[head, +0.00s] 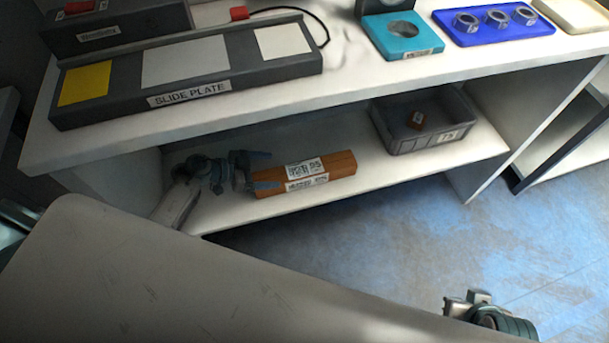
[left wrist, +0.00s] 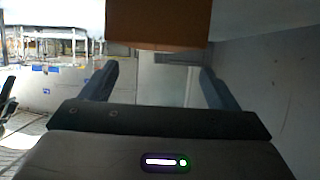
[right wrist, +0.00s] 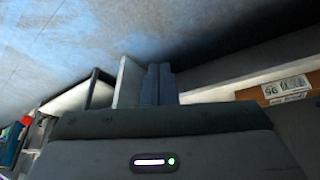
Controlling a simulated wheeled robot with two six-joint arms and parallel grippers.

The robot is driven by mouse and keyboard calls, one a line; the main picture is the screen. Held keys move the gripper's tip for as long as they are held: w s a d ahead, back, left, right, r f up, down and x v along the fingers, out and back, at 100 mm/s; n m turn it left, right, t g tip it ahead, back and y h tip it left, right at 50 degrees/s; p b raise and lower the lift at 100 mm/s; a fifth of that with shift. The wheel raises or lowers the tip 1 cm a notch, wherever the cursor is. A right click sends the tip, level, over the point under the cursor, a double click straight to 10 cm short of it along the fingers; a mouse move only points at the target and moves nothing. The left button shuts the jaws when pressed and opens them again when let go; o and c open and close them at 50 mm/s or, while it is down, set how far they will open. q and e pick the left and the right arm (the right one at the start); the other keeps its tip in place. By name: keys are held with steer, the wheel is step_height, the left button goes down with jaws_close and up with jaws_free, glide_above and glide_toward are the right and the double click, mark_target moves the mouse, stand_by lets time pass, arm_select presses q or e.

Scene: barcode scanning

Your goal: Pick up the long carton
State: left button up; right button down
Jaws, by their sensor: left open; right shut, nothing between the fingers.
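The long carton (head: 330,167) is an orange-brown box with white printed labels, lying on the lower shelf under the counter. My left gripper (head: 262,171) is at the carton's left end, with its fingers open. In the left wrist view, the carton's end (left wrist: 158,24) fills the top middle, between the lines of the two open fingers (left wrist: 158,72). Whether the fingers touch it cannot be told. My right gripper (right wrist: 158,82) is shut and empty, away from the shelf. The carton (right wrist: 285,90) also shows at the right edge of the right wrist view.
The counter above holds the slide plate (head: 190,87), a cyan fixture (head: 375,40) and a blue tray (head: 455,36). Shelf room between carton and bin is clear.

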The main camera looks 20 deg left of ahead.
mark_target(298, 170)
arm_select(q)
steer(key=shift+b+x, duration=0.6)
steer(key=shift+x, duration=0.65)
steer(key=shift+w+d+f+b, duration=0.2)
steer(key=shift+w+d+b, duration=0.15)
steer(key=shift+d, duration=0.1)
steer(key=shift+w+d+f+b, duration=0.2)
steer(key=shift+d+f+b, duration=0.1)
steer(key=shift+d+b, duration=0.35)
steer(key=shift+w+d+f+b, duration=0.2)
steer(key=shift+w+d+b, duration=0.05)
steer(key=shift+d+b, duration=0.45)
steer(key=shift+w+d+b, duration=0.1)
steer(key=shift+d+b, duration=0.1)
steer(key=shift+b, duration=0.15)
arm_select(e)
steer(key=w+a+f+m+t+y, duration=0.1)
steer(key=w+a+f+t+y, duration=0.15)
steer(key=a+f+t, duration=0.2)
arm_select(q)
steer(key=shift+b+x, duration=0.7)
steer(key=shift+x, duration=0.2)
steer(key=shift+w, duration=0.1)
arm_select(e)
steer(key=w+d+r+t, duration=0.2)
steer(key=w+r+t, duration=0.4)
steer(key=w+r, duration=0.1)
steer(key=shift+w+r+h, duration=0.2)
steer(key=shift+r+h, duration=0.25)
steer(key=shift+r, duration=0.25)
